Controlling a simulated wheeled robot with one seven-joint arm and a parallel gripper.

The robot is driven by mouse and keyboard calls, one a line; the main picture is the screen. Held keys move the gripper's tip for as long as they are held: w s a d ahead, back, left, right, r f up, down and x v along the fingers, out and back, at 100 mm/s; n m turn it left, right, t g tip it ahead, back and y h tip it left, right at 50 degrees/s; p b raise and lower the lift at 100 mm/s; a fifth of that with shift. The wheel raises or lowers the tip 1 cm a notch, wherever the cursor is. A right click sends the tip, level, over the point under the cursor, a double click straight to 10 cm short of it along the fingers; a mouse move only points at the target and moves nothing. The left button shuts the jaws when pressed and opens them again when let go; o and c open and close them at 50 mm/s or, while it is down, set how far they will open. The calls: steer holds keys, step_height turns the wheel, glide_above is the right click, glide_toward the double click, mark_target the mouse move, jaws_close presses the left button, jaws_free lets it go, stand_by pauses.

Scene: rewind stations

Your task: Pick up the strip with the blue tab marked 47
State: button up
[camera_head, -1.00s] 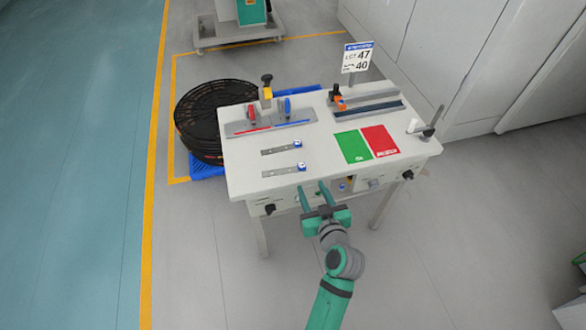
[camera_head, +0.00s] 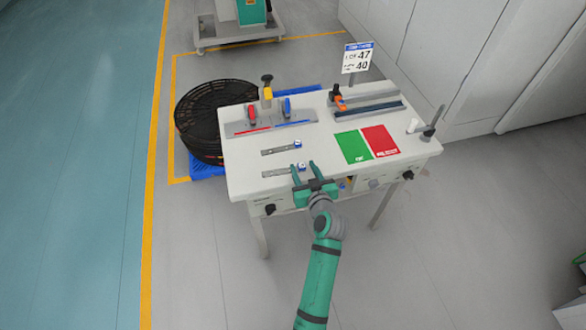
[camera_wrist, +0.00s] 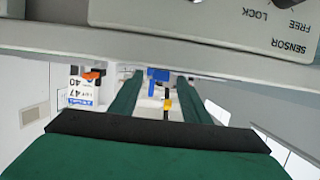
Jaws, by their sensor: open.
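Two dark flat strips lie on the white table, each with a blue-and-white tab at its right end. The nearer strip (camera_head: 278,172) has its tab (camera_head: 301,167) close to the fingertips; the farther strip (camera_head: 276,151) has its tab (camera_head: 297,143) behind it. The marks on both tabs are too small to read. My gripper (camera_head: 305,170) is open at the table's front edge, its fingers pointing to the back, near the nearer tab. I cannot tell its height over the table. In the wrist view, the gripper (camera_wrist: 157,85) shows two spread green fingers with no strip visible between them.
A green mat (camera_head: 352,146) and red mat (camera_head: 380,141) lie right of the strips. A fixture with red and blue clamps (camera_head: 270,127) and a grey rail (camera_head: 372,106) stand farther back.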

steer(key=shift+w, duration=0.1)
steer(key=shift+c, duration=0.3)
jaws_close()
steer(key=shift+r, duration=0.15)
